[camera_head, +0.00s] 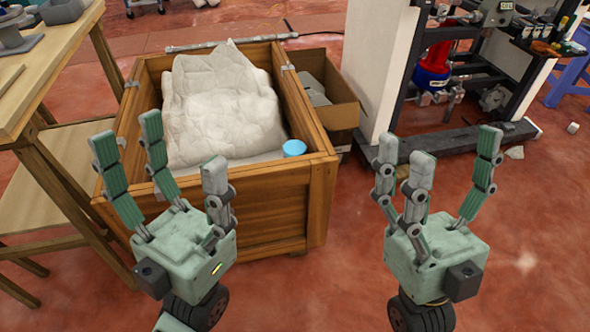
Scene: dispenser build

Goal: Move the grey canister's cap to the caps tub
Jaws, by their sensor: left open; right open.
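My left gripper (165,165) is open and empty, its fingers pointing up in front of the wooden crate. My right gripper (440,160) is open and empty, held over the red floor to the right of the crate. A small round thing with a light blue top (294,147) sits in the crate's near right corner; its sides are mostly hidden by the crate wall. I cannot make out a grey canister with a cap, or a caps tub, for certain. Grey parts (64,10) stand on the table at the upper left, cut off by the frame edge.
The wooden crate (262,210) holds a crumpled white sheet (220,100). A wooden table (60,50) is at the left. A black-framed rack with a red and blue vessel (433,68) stands back right. The right foreground floor is clear.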

